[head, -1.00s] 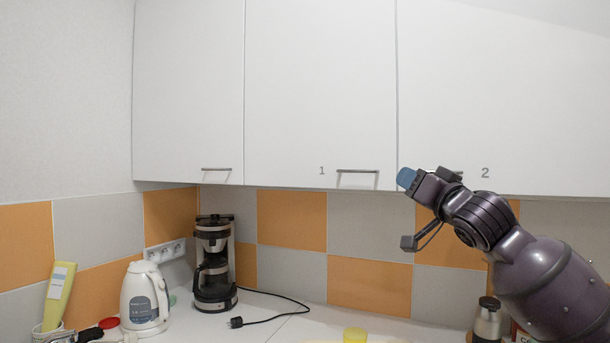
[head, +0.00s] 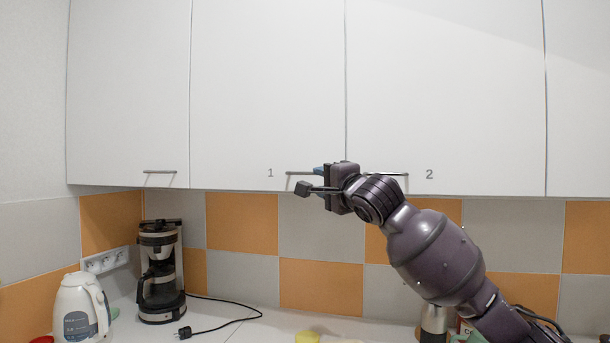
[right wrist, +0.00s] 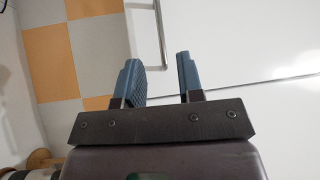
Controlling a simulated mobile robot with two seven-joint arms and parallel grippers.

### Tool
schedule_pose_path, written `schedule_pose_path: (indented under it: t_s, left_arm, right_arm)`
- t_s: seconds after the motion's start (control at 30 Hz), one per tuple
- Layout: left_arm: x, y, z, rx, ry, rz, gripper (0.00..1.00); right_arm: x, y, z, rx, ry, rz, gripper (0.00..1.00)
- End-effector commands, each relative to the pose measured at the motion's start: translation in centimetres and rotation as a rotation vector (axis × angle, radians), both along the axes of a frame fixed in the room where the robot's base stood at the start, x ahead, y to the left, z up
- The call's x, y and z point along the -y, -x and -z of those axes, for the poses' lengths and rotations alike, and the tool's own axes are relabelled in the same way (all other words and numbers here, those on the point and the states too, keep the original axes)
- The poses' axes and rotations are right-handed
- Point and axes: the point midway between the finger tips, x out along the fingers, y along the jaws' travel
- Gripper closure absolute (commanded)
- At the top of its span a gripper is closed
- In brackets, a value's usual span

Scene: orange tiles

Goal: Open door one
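Door one (head: 265,85) is a white upper cabinet door marked "1", and it is closed. Its dark bar handle (head: 298,173) is near the lower right corner, partly hidden by my right gripper. My right gripper (head: 318,171) is at the right end of this handle. In the right wrist view, my right gripper (right wrist: 158,70) is open, with two blue fingers apart. There the handle (right wrist: 161,35) lines up with the gap between the fingers, its near end showing between them. I cannot tell if the fingers touch it. My left gripper is out of view.
Door two (head: 445,90) is closed on the right, its handle (head: 395,175) partly behind my right arm. Another closed door (head: 128,90) is on the left. A coffee maker (head: 160,270) and a white kettle (head: 80,308) stand on the counter below.

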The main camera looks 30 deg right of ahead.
Motion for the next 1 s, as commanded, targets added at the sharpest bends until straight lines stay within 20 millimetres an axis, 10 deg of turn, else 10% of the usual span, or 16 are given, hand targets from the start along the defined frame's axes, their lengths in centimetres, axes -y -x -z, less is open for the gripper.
schedule_pose_path:
  t_s: [0.5, 1.0]
  left_arm:
    - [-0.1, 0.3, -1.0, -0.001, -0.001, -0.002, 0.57]
    - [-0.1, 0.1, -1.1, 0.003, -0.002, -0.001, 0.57]
  right_arm:
    - [0.5, -7.0, -1.1, 0.001, 0.000, 0.001, 0.65]
    - [0.5, -7.7, -1.1, 0.000, 0.002, 0.000, 0.75]
